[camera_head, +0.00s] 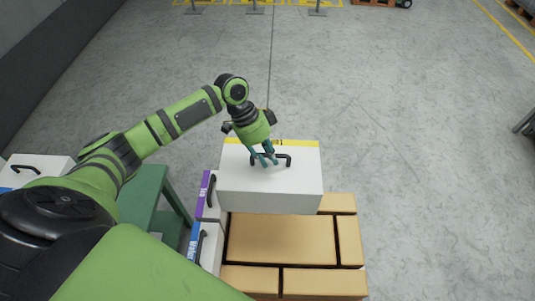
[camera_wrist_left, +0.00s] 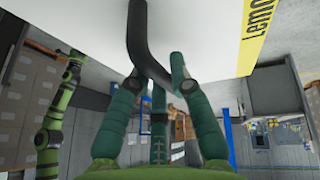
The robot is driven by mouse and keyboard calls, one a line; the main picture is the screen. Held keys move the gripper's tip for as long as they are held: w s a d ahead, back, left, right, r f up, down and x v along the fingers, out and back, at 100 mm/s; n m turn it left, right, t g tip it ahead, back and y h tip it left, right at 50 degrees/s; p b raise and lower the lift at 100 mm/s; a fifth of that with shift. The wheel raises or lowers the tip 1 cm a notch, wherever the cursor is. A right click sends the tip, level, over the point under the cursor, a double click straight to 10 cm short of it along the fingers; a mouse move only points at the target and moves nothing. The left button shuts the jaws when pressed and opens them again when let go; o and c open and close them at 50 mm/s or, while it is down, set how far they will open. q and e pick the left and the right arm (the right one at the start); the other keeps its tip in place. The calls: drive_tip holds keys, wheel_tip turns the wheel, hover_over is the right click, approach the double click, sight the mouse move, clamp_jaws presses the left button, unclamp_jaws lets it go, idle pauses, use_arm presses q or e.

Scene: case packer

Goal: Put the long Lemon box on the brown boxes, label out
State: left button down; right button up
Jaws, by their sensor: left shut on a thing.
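The long Lemon box (camera_head: 275,195) is white with a black handle on top and a yellow strip along its far edge. In the left wrist view its yellow label (camera_wrist_left: 258,25) reads "Lemo", the rest cut off. My left gripper (camera_head: 264,160) is shut on the box's black handle (camera_wrist_left: 150,50). The box is over the far part of the brown boxes (camera_head: 280,239); whether it touches them I cannot tell. The yellow strip is on the side away from me. My right gripper does not show.
White boxes with purple (camera_head: 204,188) and blue (camera_head: 195,243) labels stand along the left of the brown boxes.

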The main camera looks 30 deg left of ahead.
sight(251, 167)
use_arm(q)
drive_tip(key=shift+f+b, duration=2.3)
drive_tip(key=shift+f, duration=1.55)
drive_tip(key=shift+f+b, duration=3.55)
drive_tip(key=shift+f, duration=1.65)
drive_tip(key=shift+a+f, duration=0.1)
drive_tip(key=shift+f, duration=0.25)
drive_tip(key=c, duration=1.5)
unclamp_jaws()
drive_tip(key=o, duration=0.4)
drive_tip(key=shift+o, duration=0.2)
drive_tip(key=v, duration=1.2)
drive_tip(key=shift+s, duration=0.3)
